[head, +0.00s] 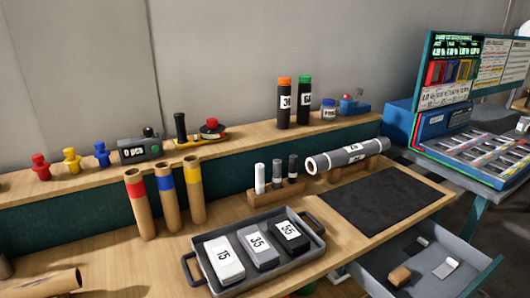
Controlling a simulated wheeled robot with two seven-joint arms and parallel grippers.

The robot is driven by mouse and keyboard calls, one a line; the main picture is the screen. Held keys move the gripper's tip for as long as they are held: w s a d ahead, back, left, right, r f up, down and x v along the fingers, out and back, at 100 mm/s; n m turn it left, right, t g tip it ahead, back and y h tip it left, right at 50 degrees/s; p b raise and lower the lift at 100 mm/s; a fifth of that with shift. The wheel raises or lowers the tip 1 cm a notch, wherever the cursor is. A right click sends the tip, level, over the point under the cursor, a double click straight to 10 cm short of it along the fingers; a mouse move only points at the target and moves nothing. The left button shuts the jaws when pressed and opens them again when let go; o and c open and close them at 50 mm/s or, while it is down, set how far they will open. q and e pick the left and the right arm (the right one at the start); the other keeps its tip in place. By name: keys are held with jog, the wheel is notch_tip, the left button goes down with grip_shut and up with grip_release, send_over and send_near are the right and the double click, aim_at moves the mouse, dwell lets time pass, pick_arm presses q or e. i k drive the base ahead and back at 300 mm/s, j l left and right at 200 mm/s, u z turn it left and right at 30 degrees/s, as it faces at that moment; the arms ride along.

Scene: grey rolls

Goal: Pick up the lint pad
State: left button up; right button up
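I cannot tell for sure which thing is the lint pad. An open grey drawer (430,282) at the lower right holds a tan block (399,276), a whitish piece (446,268) and a smaller pale piece (423,241). A dark flat mat (385,199) lies on the wooden bench above the drawer. A grey tray (284,268) on the bench holds three pads or blocks: a white one marked 15 (226,268), a grey one marked 35 (258,249) and a black one marked 55 (291,236). Neither of my grippers is in view.
A grey roll (345,156) lies behind the mat. Beside it, a wooden holder (277,192) carries three small cylinders. Banded cardboard tubes (167,201) stand left. A raised shelf (240,138) carries bottles and small tools. A blue display case (450,125) stands right.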

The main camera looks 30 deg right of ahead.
aim_at(399, 278)
jog(key=i+j, duration=0.1)
jog(key=j, duration=0.25)
jog(key=i+j, duration=0.1)
jog(key=j, duration=0.25)
jog(key=i+j, duration=0.15)
jog(key=j, duration=0.25)
jog(key=i+j, duration=0.1)
jog(key=j, duration=0.25)
jog(key=i+j+z, duration=0.1)
jog(key=j, duration=0.25)
jog(key=z, duration=2.5)
jog(key=i+l+u, duration=0.1)
jog(key=u, duration=0.55)
jog(key=i+l+u, duration=0.2)
jog(key=l, duration=0.2)
jog(key=l+u, duration=0.2)
jog(key=l, duration=0.15)
jog(key=i+l+u, duration=0.15)
jog(key=l, duration=0.3)
